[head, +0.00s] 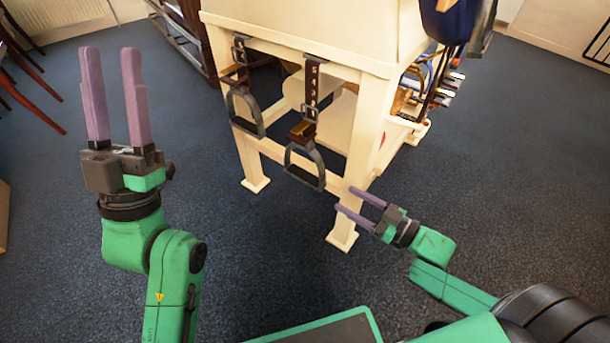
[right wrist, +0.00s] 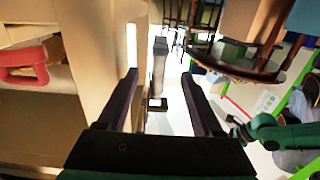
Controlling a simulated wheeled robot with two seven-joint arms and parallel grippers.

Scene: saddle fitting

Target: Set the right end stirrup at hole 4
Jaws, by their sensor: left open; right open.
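The right end stirrup (head: 305,165) hangs low on a dark strap (head: 311,88) with pale marks, too small to read surely. A brownish, yellow-topped piece (head: 301,131) sits at its top, so I cannot tell which hole is in use. A second stirrup (head: 246,112) hangs on its own strap to the left. My left gripper (head: 115,95) is open and empty, raised left of the stand and apart from both stirrups. My right gripper (head: 360,204) is open and empty, below and right of the right end stirrup; its fingers also show in the right wrist view (right wrist: 163,95).
The cream stand (head: 385,40) bears the straps; its front leg (head: 343,232) is close to my right gripper. Tools (head: 443,88) hang on its right side. Dark chairs (head: 25,65) stand far left. The carpet (head: 285,250) in front is clear.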

